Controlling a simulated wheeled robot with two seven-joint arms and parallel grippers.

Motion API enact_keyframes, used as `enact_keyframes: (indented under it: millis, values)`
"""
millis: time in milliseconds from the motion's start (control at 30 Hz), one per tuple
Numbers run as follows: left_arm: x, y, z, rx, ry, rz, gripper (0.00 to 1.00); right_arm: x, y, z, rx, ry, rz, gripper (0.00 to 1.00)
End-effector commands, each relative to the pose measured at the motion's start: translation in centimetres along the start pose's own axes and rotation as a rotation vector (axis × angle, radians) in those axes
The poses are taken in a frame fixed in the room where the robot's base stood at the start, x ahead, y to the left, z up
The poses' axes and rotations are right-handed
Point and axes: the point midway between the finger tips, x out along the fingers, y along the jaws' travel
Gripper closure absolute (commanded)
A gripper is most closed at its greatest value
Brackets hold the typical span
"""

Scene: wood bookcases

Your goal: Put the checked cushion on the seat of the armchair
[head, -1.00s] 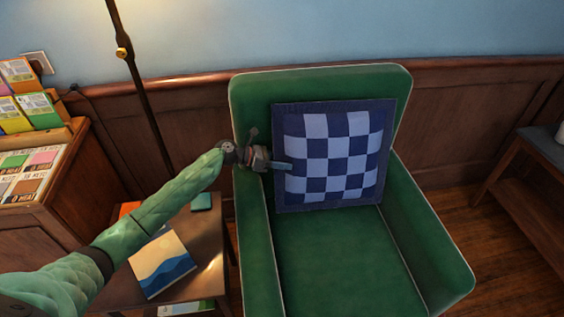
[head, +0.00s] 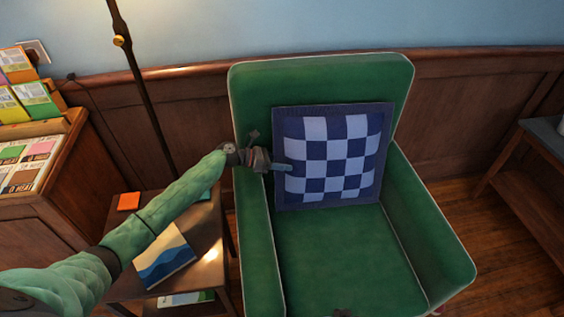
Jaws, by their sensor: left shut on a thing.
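The checked cushion (head: 333,158), dark and light blue with a dark border, stands upright in the green armchair, leaning slightly back in front of the backrest (head: 320,82). Its lower edge is at the rear of the armchair's seat (head: 340,250); I cannot tell if it rests on the seat or hangs just above it. My left gripper (head: 283,167) reaches over the armchair's left armrest and is shut on the cushion's left edge.
A side table (head: 209,262) with a blue-and-white book (head: 165,257) and an orange item (head: 129,201) stands left of the armchair, under my left arm. A lamp pole (head: 145,95) rises behind. A bookcase (head: 35,215) is far left, a bench (head: 530,195) right. The seat's front is clear.

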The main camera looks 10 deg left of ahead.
Motion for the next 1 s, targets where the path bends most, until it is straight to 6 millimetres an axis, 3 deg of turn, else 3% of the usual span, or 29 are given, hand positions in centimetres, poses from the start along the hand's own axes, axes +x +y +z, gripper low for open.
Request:
enact_keyframes:
  millis: [67,100,200,667,1000]
  values:
    - [0.0,0.0,0.1,0.001,-0.001,0.000,0.82,0.0,0.0,0.0,0.000,0.000,0.000,1.00]
    - [0.0,0.0,0.1,0.001,-0.001,0.000,0.42,0.0,0.0,0.0,0.000,0.000,0.000,1.00]
    - [0.0,0.0,0.1,0.001,-0.001,0.000,0.23,0.0,0.0,0.0,0.000,0.000,0.000,1.00]
    - [-0.8,0.0,-0.1,0.000,0.001,0.000,0.23,0.2,0.0,0.0,0.000,0.003,-0.001,1.00]
    - [-5.4,0.0,-0.1,0.000,0.000,0.001,0.23,2.6,0.4,0.8,0.003,0.020,0.001,1.00]
